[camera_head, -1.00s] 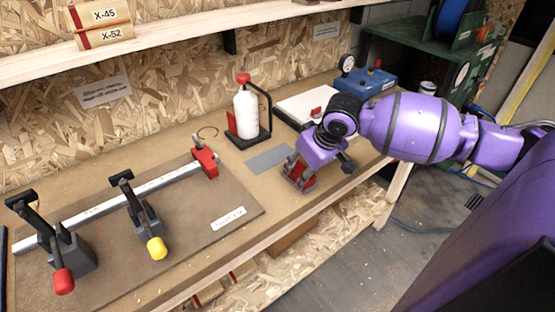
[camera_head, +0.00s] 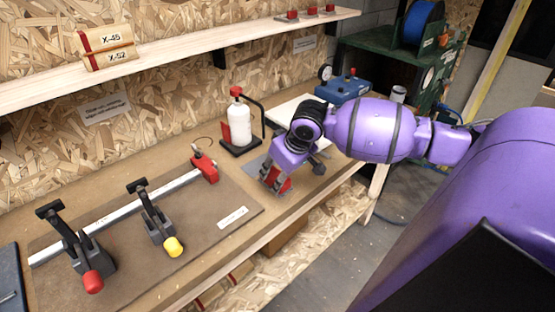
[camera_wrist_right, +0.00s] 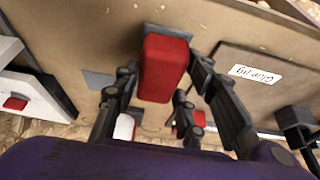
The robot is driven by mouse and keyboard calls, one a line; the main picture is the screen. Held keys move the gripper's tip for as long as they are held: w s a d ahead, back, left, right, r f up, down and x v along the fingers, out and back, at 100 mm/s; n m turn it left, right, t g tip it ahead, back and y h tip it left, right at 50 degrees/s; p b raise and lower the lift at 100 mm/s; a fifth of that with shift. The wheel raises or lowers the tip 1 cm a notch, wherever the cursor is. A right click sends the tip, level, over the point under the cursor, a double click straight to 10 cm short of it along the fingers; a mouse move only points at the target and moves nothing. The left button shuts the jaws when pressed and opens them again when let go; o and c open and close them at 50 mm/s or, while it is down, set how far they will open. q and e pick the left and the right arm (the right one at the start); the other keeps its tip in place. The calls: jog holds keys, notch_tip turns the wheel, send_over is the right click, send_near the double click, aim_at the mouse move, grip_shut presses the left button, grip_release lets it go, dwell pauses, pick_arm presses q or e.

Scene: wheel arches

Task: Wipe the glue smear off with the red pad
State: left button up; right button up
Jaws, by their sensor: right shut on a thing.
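My right gripper (camera_head: 275,181) is shut on the red pad (camera_head: 277,180), low over the bench at the right of a flat grey plate (camera_head: 252,168). In the right wrist view the red pad (camera_wrist_right: 165,68) sits between the two black fingers, with a grey strip at its far end. I cannot tell whether the pad touches the surface. The grey plate also shows partly in the wrist view (camera_wrist_right: 97,80). I cannot make out the glue smear in either view; the arm and pad hide part of the plate. My left gripper is not in view.
A white bottle with a red cap (camera_head: 239,122) stands in a black holder behind the plate. A brown board (camera_head: 205,218) with toggle clamps and a metal bar lies to the left. A white panel (camera_head: 285,112) and blue box (camera_head: 343,89) are behind the arm.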

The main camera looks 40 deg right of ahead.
jog(key=shift+d+r+p, duration=0.15)
jog(key=shift+r+p, duration=0.1)
jog(key=shift+r, duration=0.25)
jog(key=shift+d+r+p, duration=0.15)
jog(key=shift+r+p, duration=0.05)
jog(key=shift+r, duration=0.3)
jog(key=shift+r+p, duration=0.5)
jog(key=shift+r, duration=0.35)
jog(key=shift+a+r+p, duration=0.1)
jog(key=shift+r+p, duration=0.2)
jog(key=shift+r, duration=0.65)
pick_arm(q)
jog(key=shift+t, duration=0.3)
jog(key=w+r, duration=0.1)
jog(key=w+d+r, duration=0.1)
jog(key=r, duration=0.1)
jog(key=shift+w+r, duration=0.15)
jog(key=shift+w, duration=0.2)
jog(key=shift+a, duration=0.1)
pick_arm(e)
jog(key=shift+f, duration=0.1)
